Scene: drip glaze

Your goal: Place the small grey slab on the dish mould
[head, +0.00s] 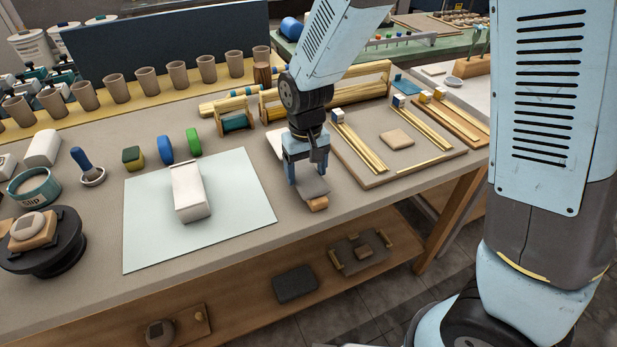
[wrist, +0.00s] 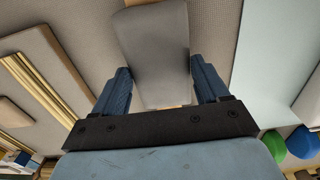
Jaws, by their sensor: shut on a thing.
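The small grey slab (head: 313,187) is between the fingers of my gripper (head: 308,172), near the front edge of the table. My gripper is shut on it. In the wrist view the slab (wrist: 156,55) extends away from between my two fingers (wrist: 162,88). A tan block (head: 318,204) shows just below the slab in the head view; I cannot tell whether they touch. A tan piece with a rounded grey top (head: 30,226) sits on a black turntable (head: 45,256) at far left. It may be the dish mould, but I cannot tell for sure.
A white block (head: 190,190) lies on a pale mat (head: 245,215) left of my gripper. A board (head: 440,158) with wooden strips and a beige tile (head: 396,138) is to the right. Several cups (head: 147,80) stand behind. The mat's front part is clear.

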